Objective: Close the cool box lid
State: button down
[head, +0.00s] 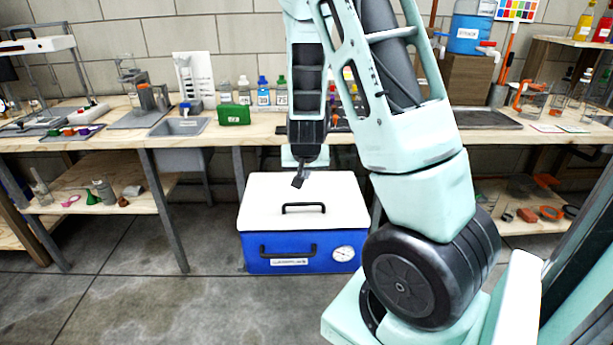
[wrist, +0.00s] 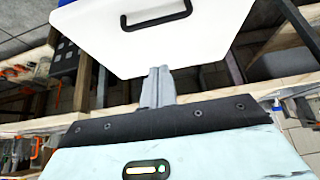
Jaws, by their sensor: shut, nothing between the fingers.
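The cool box (head: 270,262) is blue and stands on the floor in the middle of the head view. Its white lid (head: 270,200) lies over the top, with a black handle (head: 303,207). I see no clear gap between lid and box at the front; the hinge side is not clear. The lid (wrist: 100,35) and its handle (wrist: 156,18) also show in the wrist view. My gripper (head: 298,182) is shut and empty, over the lid's back part. In the wrist view its fingers (wrist: 158,85) overlap the lid's edge. I cannot tell whether they touch it.
A wooden workbench (head: 215,135) runs behind and above the cool box, with bottles, a green box (head: 234,115) and a sink (head: 180,126). Its metal legs (head: 163,210) stand left of the box. The concrete floor (head: 160,300) in front and at left is clear.

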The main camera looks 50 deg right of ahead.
jog(key=b+x, duration=0.1)
jog(key=x, duration=0.5)
jog(key=shift+s, duration=0.1)
jog(key=f, duration=0.3)
jog(key=shift+s+a, duration=0.2)
jog(key=shift+a, duration=0.15)
jog(key=shift+a+f, duration=0.1)
jog(key=shift+f, duration=0.25)
